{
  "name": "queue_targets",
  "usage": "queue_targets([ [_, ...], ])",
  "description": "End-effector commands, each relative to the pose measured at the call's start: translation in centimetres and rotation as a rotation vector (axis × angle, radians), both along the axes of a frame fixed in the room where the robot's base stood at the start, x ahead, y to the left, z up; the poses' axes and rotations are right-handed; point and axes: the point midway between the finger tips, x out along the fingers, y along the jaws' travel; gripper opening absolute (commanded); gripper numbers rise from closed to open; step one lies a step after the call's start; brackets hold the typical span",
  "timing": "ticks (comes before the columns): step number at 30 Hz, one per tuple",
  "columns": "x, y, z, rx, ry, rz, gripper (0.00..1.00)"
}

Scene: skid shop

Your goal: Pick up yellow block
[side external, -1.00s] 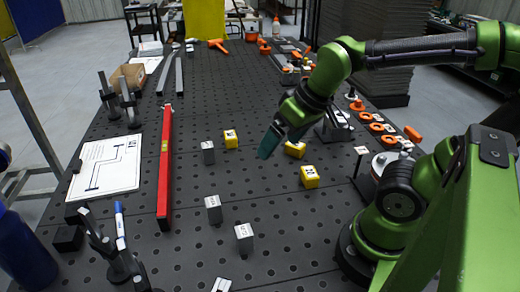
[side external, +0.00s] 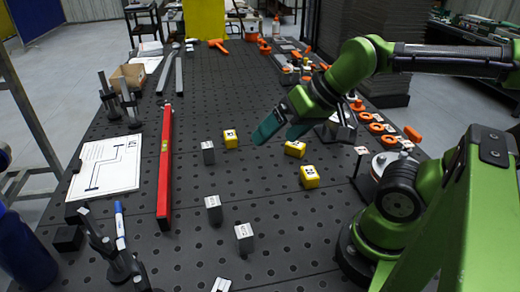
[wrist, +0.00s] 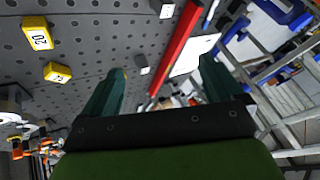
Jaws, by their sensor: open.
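Three yellow blocks with dark markings sit on the black perforated table: one at the left (side external: 230,139), one at the right (side external: 295,149), and one nearer the camera (side external: 309,177). My gripper (side external: 275,134) is above the table, tilted, with its teal fingers open and empty, between the left and right yellow blocks in the picture. In the wrist view, two yellow blocks (wrist: 37,37) (wrist: 57,72) show left of my open gripper (wrist: 160,84). A bit of yellow shows at the left finger's tip, mostly hidden.
Several grey blocks (side external: 213,209) stand on the table. A red level (side external: 165,167) and a sheet with a drawn line (side external: 106,165) lie at the left. Orange parts (side external: 376,127) line the right. Open table surface lies around the blocks.

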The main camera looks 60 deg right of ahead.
Motion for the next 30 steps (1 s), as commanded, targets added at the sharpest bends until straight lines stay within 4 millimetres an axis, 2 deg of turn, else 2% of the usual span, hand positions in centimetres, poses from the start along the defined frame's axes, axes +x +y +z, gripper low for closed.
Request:
queue_targets([
  [3, 0.0, 0.0, 0.0, 0.000, 0.000, 0.000, 0.94],
  [7, 0.0, 0.0, 0.0, 0.000, 0.000, 0.000, 0.74],
  [8, 0.0, 0.0, 0.0, 0.000, 0.000, 0.000, 0.72],
  [16, 0.0, 0.1, -0.1, 0.000, 0.005, 0.004, 0.72],
  [20, 0.6, 0.1, -1.4, 0.009, 0.069, 0.006, 0.72],
  [23, 2.6, -0.5, -2.1, 0.021, 0.135, -0.007, 0.72],
  [26, 5.8, -1.8, -2.8, 0.026, 0.203, -0.044, 0.72],
  [30, 10.7, -4.5, -4.4, 0.007, 0.282, -0.122, 0.72],
])
